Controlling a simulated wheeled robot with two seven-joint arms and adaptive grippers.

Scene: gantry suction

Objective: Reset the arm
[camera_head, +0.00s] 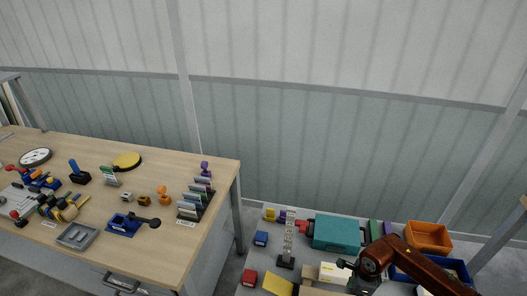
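My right arm, reddish brown, comes in from the lower right. Its dark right gripper (350,274) is over the low grey table at the bottom right, close to a white box (333,272). The gripper is small and dark, and I cannot tell whether its fingers are open or shut, or whether it touches anything. My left gripper and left arm are not in view.
A low table holds a teal box (336,232), an orange bin (428,236), a blue bin (455,267), a red block (250,277) and a blue block (261,239). A wooden workbench (165,240) with several small tools stands left, across a gap.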

